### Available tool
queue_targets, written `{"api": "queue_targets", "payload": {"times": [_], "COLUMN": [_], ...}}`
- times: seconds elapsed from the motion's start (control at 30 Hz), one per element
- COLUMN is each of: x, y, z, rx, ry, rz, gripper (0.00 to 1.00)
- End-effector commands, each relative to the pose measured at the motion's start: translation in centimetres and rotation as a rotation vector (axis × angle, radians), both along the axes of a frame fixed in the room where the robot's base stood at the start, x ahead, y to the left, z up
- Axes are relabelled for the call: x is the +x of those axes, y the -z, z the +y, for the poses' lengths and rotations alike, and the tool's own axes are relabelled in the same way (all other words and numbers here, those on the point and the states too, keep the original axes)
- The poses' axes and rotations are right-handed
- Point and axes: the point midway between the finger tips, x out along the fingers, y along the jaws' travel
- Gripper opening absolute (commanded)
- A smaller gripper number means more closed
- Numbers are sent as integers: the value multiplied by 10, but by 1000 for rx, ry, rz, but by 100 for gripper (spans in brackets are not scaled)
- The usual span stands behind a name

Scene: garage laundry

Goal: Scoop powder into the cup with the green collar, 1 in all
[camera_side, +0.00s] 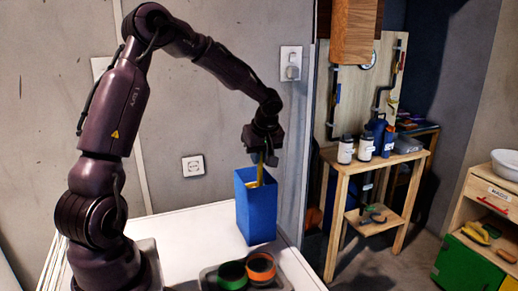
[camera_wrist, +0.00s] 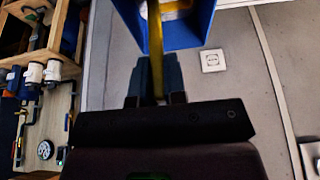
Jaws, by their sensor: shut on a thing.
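My gripper (camera_side: 264,159) is above the tall blue box (camera_side: 256,212) on the white table, pointing down. It is shut on the yellow handle of a scoop (camera_side: 260,174), whose lower part reaches into the box. In the wrist view my gripper (camera_wrist: 156,72) holds the yellow handle (camera_wrist: 155,35), and the blue box (camera_wrist: 204,30) is at the top. The scoop's bowl and any powder are mostly hidden or cut off. The cup with the green collar (camera_side: 232,275) stands at the table's front, left of a cup with an orange collar (camera_side: 261,268).
Both cups stand on a grey tray (camera_side: 284,283) close in front of the box. The white table (camera_side: 185,235) is clear left of the box. A wall lies behind. A wooden shelf stand (camera_side: 385,165) with bottles is off to the right.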

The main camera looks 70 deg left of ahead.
Motion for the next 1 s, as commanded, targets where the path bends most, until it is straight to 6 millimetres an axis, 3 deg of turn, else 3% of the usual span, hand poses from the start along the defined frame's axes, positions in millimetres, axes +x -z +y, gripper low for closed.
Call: {"api": "queue_targets", "payload": {"times": [1.0], "x": [0], "y": [12], "z": [0], "rx": [0], "ry": [0], "rz": [0], "gripper": [0]}}
